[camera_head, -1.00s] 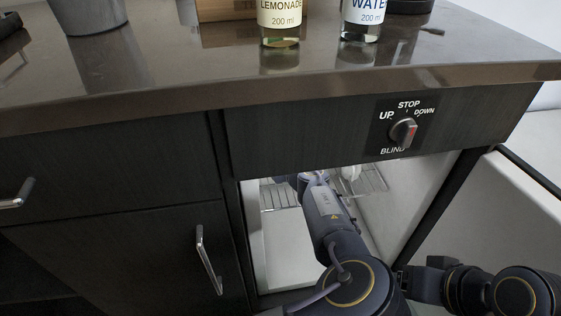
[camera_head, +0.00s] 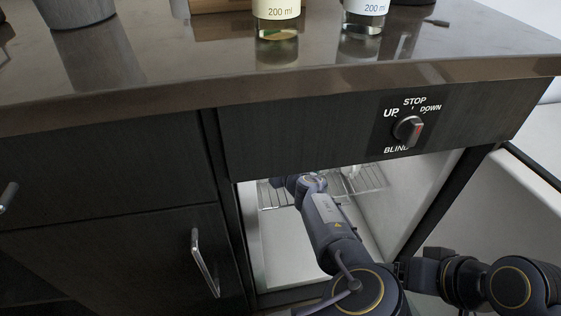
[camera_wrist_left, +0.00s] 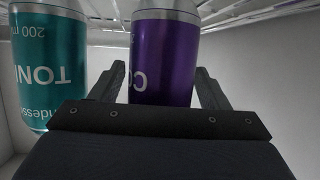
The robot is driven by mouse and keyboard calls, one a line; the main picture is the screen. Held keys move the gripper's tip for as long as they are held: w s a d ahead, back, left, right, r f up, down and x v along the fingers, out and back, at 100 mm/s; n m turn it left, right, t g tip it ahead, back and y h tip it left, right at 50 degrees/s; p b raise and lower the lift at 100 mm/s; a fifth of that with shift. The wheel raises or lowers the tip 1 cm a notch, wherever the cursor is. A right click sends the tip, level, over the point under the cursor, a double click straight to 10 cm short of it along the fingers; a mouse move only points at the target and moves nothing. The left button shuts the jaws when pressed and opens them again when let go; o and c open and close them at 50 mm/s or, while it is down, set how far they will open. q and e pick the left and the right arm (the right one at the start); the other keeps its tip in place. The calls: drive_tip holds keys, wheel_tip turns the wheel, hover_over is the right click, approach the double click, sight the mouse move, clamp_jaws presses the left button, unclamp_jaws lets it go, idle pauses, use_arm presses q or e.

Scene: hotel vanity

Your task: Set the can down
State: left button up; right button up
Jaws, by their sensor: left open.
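A purple can (camera_wrist_left: 164,55) with a silver end stands between the two fingers of my left gripper (camera_wrist_left: 163,82) in the left wrist view. The fingers are open, one on each side of the can; I cannot tell whether either touches it. The lettering appears upside down in this view, and part of the can is hidden behind the gripper's body. In the head view my arm reaches into the open compartment (camera_head: 285,262) under the counter, and the gripper and the can are hidden there.
A teal tonic can (camera_wrist_left: 48,65) is close beside the purple can, left of the fingers. A wire rack (camera_head: 362,181) spans the compartment. The counter (camera_head: 160,75) overhangs it and carries two bottles (camera_head: 276,15) (camera_head: 363,18). An open white door (camera_head: 500,210) is at right.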

use_arm(q)
drive_tip(key=p+v, duration=0.3)
drive_tip(key=v, duration=0.9)
drive_tip(key=shift+r, duration=0.15)
